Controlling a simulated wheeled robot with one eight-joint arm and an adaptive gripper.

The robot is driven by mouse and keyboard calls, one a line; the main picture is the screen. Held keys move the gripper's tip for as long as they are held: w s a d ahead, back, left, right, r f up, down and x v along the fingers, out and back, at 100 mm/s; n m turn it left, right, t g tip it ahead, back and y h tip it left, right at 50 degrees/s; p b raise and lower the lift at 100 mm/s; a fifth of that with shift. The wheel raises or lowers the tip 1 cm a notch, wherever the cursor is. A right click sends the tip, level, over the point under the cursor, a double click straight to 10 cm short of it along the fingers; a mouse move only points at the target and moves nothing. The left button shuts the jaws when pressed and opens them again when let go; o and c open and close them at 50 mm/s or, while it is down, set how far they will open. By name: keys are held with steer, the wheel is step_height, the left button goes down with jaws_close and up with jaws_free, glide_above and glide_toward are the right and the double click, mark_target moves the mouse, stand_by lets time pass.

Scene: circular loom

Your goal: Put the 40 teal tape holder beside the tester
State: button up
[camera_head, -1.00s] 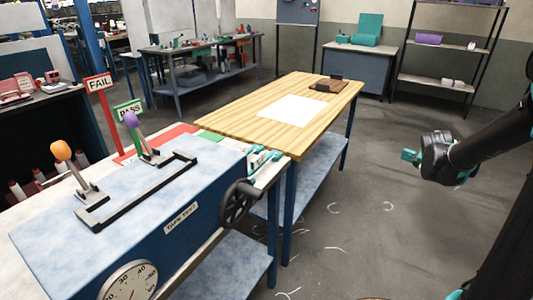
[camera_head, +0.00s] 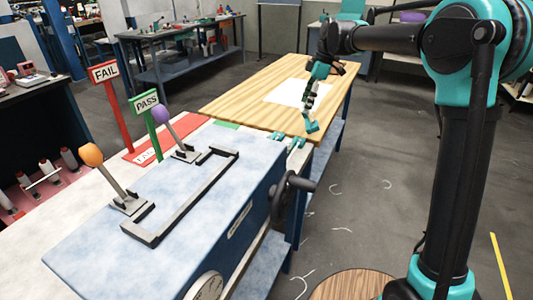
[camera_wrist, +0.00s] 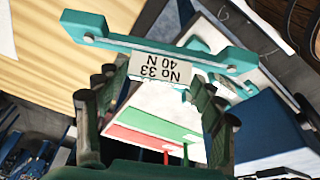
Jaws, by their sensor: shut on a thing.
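My gripper (camera_head: 314,92) points down over the near end of the wooden table, close to the tester. It is shut on a teal tape holder (camera_head: 312,126). In the wrist view the holder (camera_wrist: 110,39) lies across the fingertips of my gripper (camera_wrist: 155,88), with a tag reading "No 33 40 N" (camera_wrist: 160,69), upside down. The tester (camera_head: 150,235) is a blue box with a pale top, black handwheel and gauge. Whether the held holder touches the table is unclear.
Other teal holders (camera_head: 297,142) lie at the tester's far end, beside the wooden table (camera_head: 240,100). A white sheet (camera_head: 290,93) lies on that table. FAIL (camera_head: 104,72) and PASS (camera_head: 147,103) signs stand behind the tester. Red and green strips (camera_head: 145,148) lie there.

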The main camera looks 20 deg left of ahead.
steer(key=s+a+r+m+t+y, duration=0.2)
steer(key=s+a+r+m+y, duration=0.3)
steer(key=s+a+r, duration=0.9)
steer(key=shift+n+y, duration=0.3)
steer(key=shift+y, duration=0.3)
steer(key=f, duration=0.7)
steer(key=a+f, duration=0.1)
steer(key=f, duration=0.6)
steer(key=s+f, duration=0.1)
steer(key=f, duration=0.7)
steer(key=shift+a, duration=0.4)
steer(key=o, duration=1.3)
